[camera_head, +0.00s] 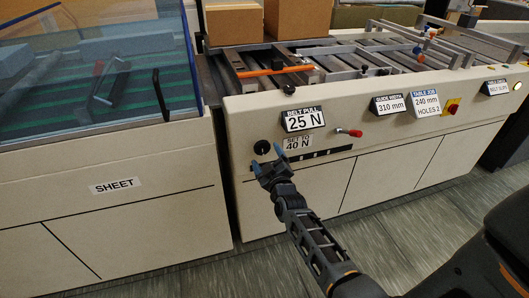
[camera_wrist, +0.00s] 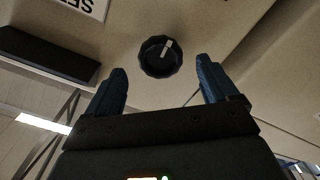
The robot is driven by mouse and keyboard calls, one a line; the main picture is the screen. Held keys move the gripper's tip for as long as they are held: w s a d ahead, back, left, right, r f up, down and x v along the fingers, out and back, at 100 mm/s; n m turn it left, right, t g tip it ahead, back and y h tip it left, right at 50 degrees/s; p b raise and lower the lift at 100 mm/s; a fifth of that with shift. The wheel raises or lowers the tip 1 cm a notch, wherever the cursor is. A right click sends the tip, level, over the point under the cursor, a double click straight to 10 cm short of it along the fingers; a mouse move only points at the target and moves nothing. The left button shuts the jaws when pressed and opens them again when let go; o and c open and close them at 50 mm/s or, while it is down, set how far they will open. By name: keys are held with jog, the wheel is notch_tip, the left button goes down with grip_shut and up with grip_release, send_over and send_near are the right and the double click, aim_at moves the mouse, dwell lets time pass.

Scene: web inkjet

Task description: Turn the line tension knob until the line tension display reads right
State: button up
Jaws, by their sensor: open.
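A round black knob (camera_head: 262,147) sits on the front panel of the cream machine, left of a label reading "SET TO 40 N" (camera_head: 296,142). Above that label, a display (camera_head: 303,119) reads "BELT PULL 25 N". In the wrist view the knob (camera_wrist: 160,56) has a white pointer mark tilted slightly right of straight up. My gripper (camera_head: 267,157) is open just below the knob. In the wrist view its two blue fingers (camera_wrist: 166,85) are spread, with the knob beyond and between them. They appear apart from the knob. No display labelled "line tension" is readable.
A red-handled lever (camera_head: 349,132) sticks out right of the labels. Further right are displays reading 310 mm (camera_head: 390,104) and 240 mm (camera_head: 425,102), and a red and yellow switch (camera_head: 452,106). A cabinet marked SHEET (camera_head: 114,186) stands left. Grey floor lies in front.

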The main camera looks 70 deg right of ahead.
aim_at(263, 149)
jog(key=shift+x, duration=1.65)
jog(key=c, duration=1.1)
jog(key=shift+o, duration=0.2)
jog(key=shift+m, duration=0.3)
